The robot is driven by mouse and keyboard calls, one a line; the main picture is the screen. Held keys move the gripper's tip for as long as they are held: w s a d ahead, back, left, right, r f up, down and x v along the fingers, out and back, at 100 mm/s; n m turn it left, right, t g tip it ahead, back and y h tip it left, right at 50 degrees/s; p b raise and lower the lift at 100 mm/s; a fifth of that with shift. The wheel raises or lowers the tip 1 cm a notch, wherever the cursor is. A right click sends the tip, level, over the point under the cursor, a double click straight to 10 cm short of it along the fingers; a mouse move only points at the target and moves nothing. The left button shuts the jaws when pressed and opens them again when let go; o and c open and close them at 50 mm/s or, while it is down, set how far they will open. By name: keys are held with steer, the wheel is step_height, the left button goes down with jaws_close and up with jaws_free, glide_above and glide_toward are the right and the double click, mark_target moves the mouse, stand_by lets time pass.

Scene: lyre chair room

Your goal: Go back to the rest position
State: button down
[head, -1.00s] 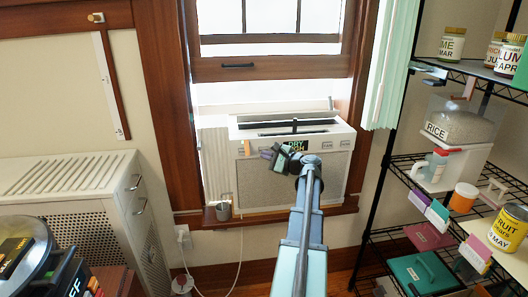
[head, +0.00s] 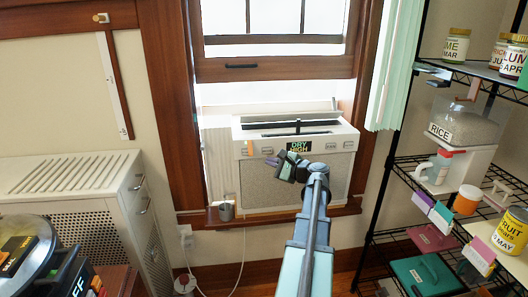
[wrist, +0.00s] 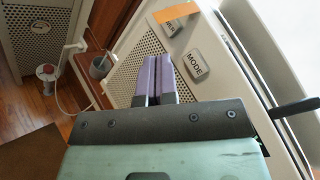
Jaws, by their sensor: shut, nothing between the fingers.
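My gripper (head: 276,160) is in front of the window air conditioner (head: 290,187), near the upper middle of its front. In the wrist view my gripper (wrist: 160,58) shows two purple fingers side by side, shut and empty. The air conditioner's display (head: 300,146) reads "DRY HIGH". In the wrist view a "MODE" button (wrist: 193,66) lies just right of the fingertips, and an orange strip (wrist: 177,13) is above it. I cannot tell whether the fingertips touch the panel.
A white slatted cabinet (head: 75,190) stands at the left. A black wire shelf (head: 400,165) with jars and boxes stands at the right. A small grey cup (head: 226,212) sits on the window sill. A turntable-like device (head: 28,250) is at the lower left.

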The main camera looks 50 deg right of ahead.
steer(key=a+f+n+g+y+p, duration=0.2)
steer(key=a+f+n+g, duration=0.3)
steer(key=a, duration=0.4)
steer(key=a+f+n+g+y+p, duration=0.1)
steer(key=a+f+n+g+p, duration=0.1)
steer(key=a+f+n+g, duration=0.45)
steer(key=a+r+n+g+h+p, duration=0.1)
steer(key=a+n, duration=0.3)
steer(key=a, duration=0.8)
steer(key=a+r+n+g+h+p, duration=0.1)
steer(key=a+r+n+p, duration=0.3)
steer(key=a, duration=0.8)
steer(key=a+r+n+g+h+p, duration=0.1)
steer(key=a+n, duration=0.5)
steer(key=a, duration=0.6)
steer(key=r+g+p, duration=0.1)
steer(key=g, duration=0.1)
steer(key=shift+w+a+r+g+p, duration=0.15)
steer(key=shift+w+a+g+p, duration=0.05)
steer(key=shift+a+g+p, duration=0.2)
steer(key=shift+n, duration=0.25)
